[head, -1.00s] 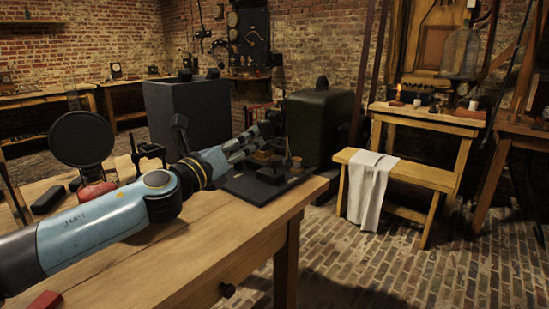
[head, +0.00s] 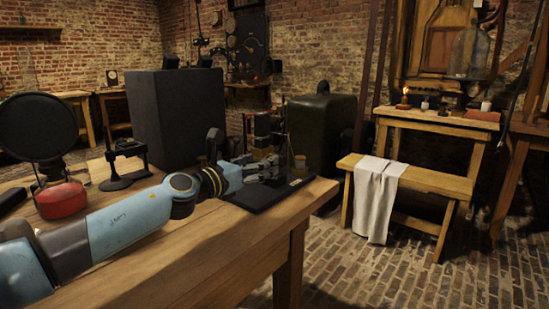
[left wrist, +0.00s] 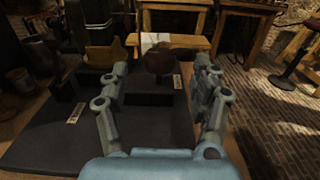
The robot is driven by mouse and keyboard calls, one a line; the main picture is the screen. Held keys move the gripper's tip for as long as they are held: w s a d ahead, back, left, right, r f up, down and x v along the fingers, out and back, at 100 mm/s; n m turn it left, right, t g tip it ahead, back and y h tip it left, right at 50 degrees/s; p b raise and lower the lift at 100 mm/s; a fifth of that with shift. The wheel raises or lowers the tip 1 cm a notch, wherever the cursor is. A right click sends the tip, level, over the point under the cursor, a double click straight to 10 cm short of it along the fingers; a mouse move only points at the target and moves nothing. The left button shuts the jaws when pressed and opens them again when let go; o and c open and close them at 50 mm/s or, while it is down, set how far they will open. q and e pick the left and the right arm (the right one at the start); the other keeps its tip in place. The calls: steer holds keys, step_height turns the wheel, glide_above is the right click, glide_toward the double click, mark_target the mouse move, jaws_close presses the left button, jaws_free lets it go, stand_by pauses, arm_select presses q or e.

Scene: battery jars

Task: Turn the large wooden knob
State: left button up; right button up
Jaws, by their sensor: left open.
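A dark brown rounded knob (left wrist: 158,62), which looks like the large wooden knob, shows in the left wrist view just beyond and between my fingertips. It belongs to an apparatus on a black base plate (head: 262,197) at the far end of the workbench. My left gripper (left wrist: 161,72) is open, with a finger to each side of the knob in the picture. I cannot tell whether the fingertips reach around it. In the head view, my left gripper (head: 268,168) is low over the base plate and partly hides the apparatus. My right gripper is out of view.
The wooden workbench (head: 190,240) also holds a black stand (head: 122,170), a red rounded object (head: 62,200) and a large dark box (head: 178,115). A dark green case (head: 320,135) is behind the apparatus. A bench with a white cloth (head: 375,200) stands right, across open brick floor.

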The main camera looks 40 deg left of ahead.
arm_select(q)
steer(key=w, duration=0.5)
steer(key=shift+d+f+b, duration=0.15)
steer(key=shift+d+b, duration=0.05)
steer(key=shift+b, duration=0.2)
steer(key=shift+w, duration=0.75)
